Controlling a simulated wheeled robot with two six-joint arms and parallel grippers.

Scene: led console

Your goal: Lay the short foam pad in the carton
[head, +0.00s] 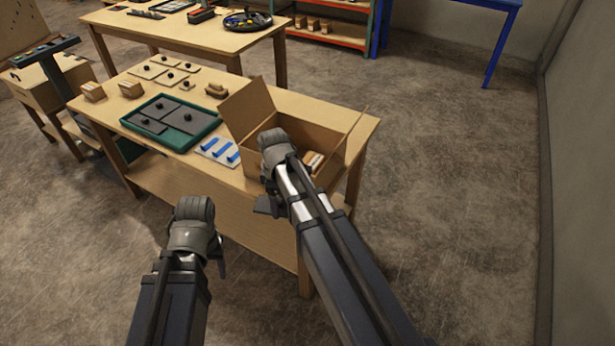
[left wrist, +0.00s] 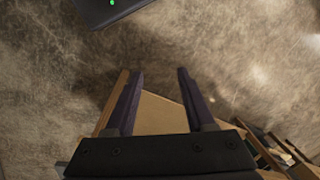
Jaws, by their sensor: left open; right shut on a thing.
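The open cardboard carton (head: 258,103) stands at the right end of the near table, flaps up. A few small tan and white pieces (head: 314,160) show inside it. My right gripper (head: 268,205) is at the carton's near left side, mostly hidden by its own arm. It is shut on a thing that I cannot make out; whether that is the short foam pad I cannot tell. My left gripper (head: 219,255) is in front of the table's near edge. In the left wrist view its two fingers (left wrist: 160,90) are apart with nothing between them.
On the near table (head: 205,185) lie a green tray (head: 207,133) with grey knobbed panels, a white card with blue strips (head: 222,151), tan knobbed plates (head: 147,70) and small wooden blocks (head: 131,89). A second table (head: 180,32) stands behind. The floor at right is clear.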

